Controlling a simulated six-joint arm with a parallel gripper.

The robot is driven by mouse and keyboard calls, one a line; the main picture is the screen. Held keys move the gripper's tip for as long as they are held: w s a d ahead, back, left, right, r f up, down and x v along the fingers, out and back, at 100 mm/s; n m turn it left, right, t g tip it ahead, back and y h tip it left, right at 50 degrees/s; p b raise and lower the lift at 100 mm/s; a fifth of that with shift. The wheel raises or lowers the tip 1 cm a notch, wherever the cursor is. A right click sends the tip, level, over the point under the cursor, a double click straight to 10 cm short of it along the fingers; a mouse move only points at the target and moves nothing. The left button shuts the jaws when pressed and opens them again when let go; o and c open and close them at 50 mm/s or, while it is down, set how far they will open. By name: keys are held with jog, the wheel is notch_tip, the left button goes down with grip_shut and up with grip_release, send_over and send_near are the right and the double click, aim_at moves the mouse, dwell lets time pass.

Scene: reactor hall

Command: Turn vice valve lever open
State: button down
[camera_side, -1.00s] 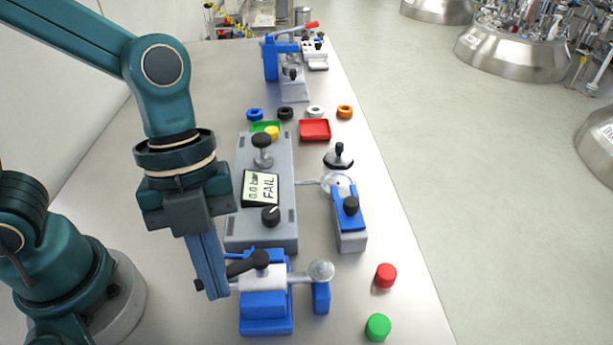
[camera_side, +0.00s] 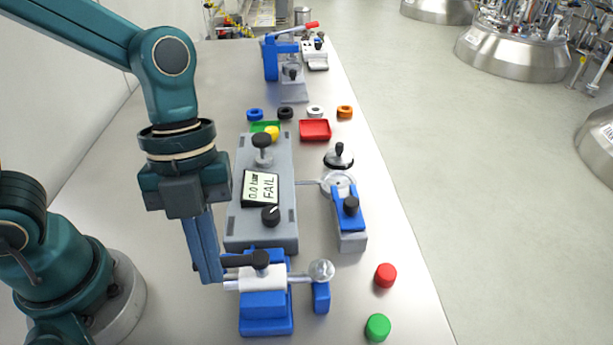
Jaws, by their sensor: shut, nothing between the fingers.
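The blue and white vice (camera_side: 266,306) stands at the front of the table. Its black valve lever (camera_side: 243,260) sits on top and points left, roughly crosswise in the picture. A metal ball (camera_side: 321,271) is at the vice's right side. My gripper (camera_side: 213,278) is shut and empty, pointing down just left of the vice. Its blue fingers are beside the lever's left end and overlap it in the picture; I cannot tell whether they touch.
Behind the vice is a grey test unit (camera_side: 262,225) with a display reading 0.0 bar FAIL. A blue-handled clamp (camera_side: 350,215) stands to its right. Red (camera_side: 385,275) and green (camera_side: 378,326) buttons are at the front right. A red tray (camera_side: 315,130) lies farther back.

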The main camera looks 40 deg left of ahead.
notch_tip(320, 180, up, 9)
jog(key=s+x, duration=0.1)
jog(key=x, duration=1)
jog(key=shift+w+a+r+m, duration=0.15)
jog(key=shift+w+a+r, duration=0.2)
jog(key=shift+w+a, duration=0.3)
jog(key=shift+w+a+r+m, duration=0.15)
jog(key=shift+w+a+r, duration=0.2)
jog(key=shift+w+a, duration=0.3)
jog(key=shift+w+d, duration=0.1)
jog(key=shift+w+a+r+m, duration=0.1)
jog(key=shift+w+a+m, duration=0.35)
jog(key=shift+a+m, duration=0.1)
